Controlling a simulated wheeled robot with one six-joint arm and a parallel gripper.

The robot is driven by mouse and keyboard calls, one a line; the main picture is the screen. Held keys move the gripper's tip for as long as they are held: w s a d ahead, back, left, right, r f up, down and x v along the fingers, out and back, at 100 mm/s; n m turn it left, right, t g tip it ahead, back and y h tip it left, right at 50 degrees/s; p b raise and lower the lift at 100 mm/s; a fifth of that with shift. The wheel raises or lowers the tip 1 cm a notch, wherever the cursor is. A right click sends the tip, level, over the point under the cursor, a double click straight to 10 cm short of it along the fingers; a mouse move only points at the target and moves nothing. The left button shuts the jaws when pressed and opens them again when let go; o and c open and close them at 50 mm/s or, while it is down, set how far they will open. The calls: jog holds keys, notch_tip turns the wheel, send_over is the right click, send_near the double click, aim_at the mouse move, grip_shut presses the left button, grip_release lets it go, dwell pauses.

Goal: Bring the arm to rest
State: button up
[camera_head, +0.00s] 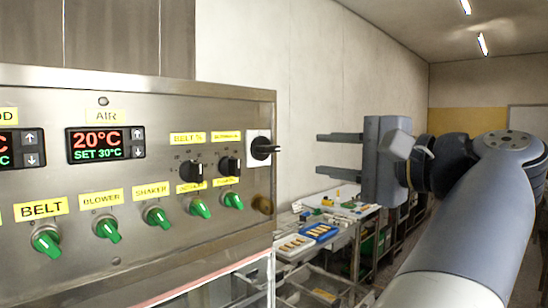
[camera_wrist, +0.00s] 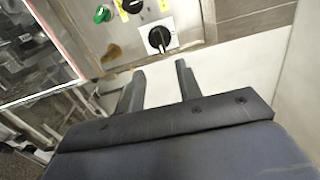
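My gripper (camera_head: 338,155) is in the air to the right of the steel control panel (camera_head: 90,170) in the head view, its two fingers pointing left toward the panel's right edge. The fingers are apart, with nothing between them. In the wrist view the open fingers (camera_wrist: 158,85) point up the picture toward the black rotary switch (camera_wrist: 159,39) on its white plate. The same switch (camera_head: 264,148) shows in the head view, a gap away from the fingertips. My arm reaches in from the lower right.
Green knobs (camera_head: 157,217) and a red-green display (camera_head: 105,142) sit on the panel. Behind and below my gripper, a bench (camera_head: 345,213) holds a blue tray (camera_head: 320,232) and small items. A pale wall (camera_head: 300,70) stands behind. The aisle at right looks open.

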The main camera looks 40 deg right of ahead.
aim_at(275, 150)
dwell(0.7)
jog(key=w, duration=0.3)
jog(key=w+p, duration=0.1)
jog(key=w, duration=0.2)
jog(key=w+p, duration=0.1)
jog(key=w, duration=0.2)
jog(key=shift+a, duration=0.4)
jog(key=shift+w+p, duration=0.5)
jog(key=shift+w, duration=0.4)
jog(key=shift+s, duration=0.1)
